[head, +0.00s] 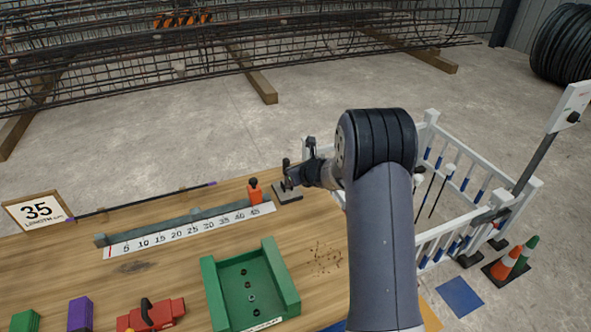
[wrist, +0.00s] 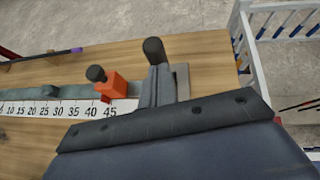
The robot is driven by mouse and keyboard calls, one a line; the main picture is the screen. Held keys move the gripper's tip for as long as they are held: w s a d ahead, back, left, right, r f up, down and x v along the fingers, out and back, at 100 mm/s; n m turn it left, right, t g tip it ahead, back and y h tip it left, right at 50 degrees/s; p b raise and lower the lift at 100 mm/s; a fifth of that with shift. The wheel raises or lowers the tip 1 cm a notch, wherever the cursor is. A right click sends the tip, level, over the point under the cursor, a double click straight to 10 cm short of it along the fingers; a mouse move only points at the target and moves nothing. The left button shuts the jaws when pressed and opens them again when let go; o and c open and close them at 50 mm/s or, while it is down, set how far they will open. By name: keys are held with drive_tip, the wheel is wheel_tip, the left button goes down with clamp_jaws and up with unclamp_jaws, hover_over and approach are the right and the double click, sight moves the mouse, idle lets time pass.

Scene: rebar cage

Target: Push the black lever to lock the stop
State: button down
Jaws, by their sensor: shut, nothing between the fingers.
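The orange stop (head: 254,193) stands on the grey rail at the high end of the scale, near the 40 and 45 marks. It also shows in the wrist view (wrist: 111,88), with a black knobbed lever (wrist: 96,73) at its upper left, tilted. My gripper (head: 292,179) is shut and empty, to the right of the stop and apart from it. In the wrist view its grey fingers (wrist: 158,88) point at a black-handled upright (wrist: 153,51) on a small grey plate (wrist: 182,81). I cannot tell whether they touch it. The fingers partly hide the upright and plate.
A numbered scale (head: 190,231) runs along the rail (head: 165,226). A green tray (head: 212,280) and red tool (head: 165,312) lie in front. White railings (head: 433,236) stand right of the bench.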

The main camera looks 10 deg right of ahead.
drive_tip(key=w, duration=0.2)
drive_tip(key=w+r, duration=0.1)
drive_tip(key=shift+w+a+p, duration=0.1)
drive_tip(key=shift+a+p, duration=0.25)
drive_tip(key=shift+p, duration=0.05)
drive_tip(key=shift+w+a+p, duration=0.2)
drive_tip(key=shift+w+p, duration=0.15)
drive_tip(key=shift+w, duration=0.85)
drive_tip(key=shift+r, duration=0.1)
